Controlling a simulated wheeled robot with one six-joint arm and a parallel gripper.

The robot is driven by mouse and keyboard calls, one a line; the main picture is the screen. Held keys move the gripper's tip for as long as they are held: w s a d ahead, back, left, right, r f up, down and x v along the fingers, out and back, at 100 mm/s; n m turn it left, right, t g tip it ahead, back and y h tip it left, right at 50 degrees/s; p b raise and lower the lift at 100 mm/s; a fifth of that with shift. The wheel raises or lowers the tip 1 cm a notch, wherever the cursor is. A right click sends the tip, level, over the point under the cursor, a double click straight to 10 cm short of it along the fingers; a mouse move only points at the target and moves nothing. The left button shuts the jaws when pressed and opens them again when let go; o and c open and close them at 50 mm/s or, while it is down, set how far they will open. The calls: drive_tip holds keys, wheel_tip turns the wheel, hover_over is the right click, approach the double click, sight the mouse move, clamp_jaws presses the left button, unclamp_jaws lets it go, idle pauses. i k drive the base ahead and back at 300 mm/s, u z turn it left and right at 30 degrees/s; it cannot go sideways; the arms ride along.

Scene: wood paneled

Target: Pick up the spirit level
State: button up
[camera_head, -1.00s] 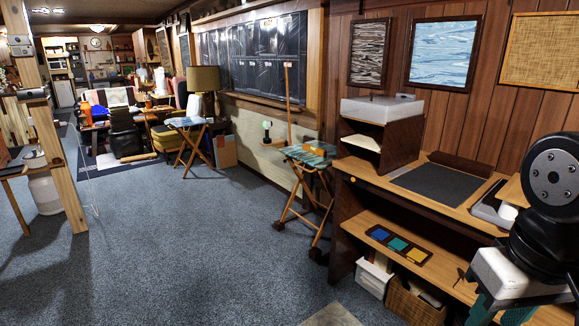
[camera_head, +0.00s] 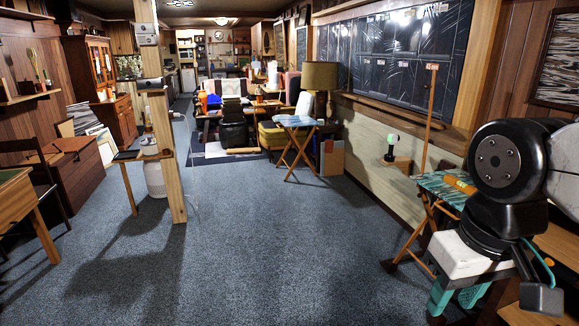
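A small orange-yellow bar (camera_head: 460,186), which may be the spirit level, lies on a folding table (camera_head: 437,184) with a blue-green patterned top at the right. It is too small to be sure what it is, and my arm stands close to it in the picture. My gripper (camera_head: 458,295) shows in part at the lower right, with teal parts below a white block. It is apart from the bar. Whether its fingers are open or shut is unclear.
Blue carpet (camera_head: 290,240) lies open ahead. A wooden post (camera_head: 168,160) stands left of centre, with a desk (camera_head: 15,195) farther left. Another folding table (camera_head: 295,122) stands near a lamp (camera_head: 320,76). A low wall ledge holds a light bulb (camera_head: 391,140).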

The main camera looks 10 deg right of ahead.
sight(456, 183)
drive_tip(key=z, duration=0.05)
drive_tip(key=i, duration=1.9)
drive_tip(key=z, duration=1.15)
drive_tip(key=i, duration=1.45)
drive_tip(key=z, duration=0.8)
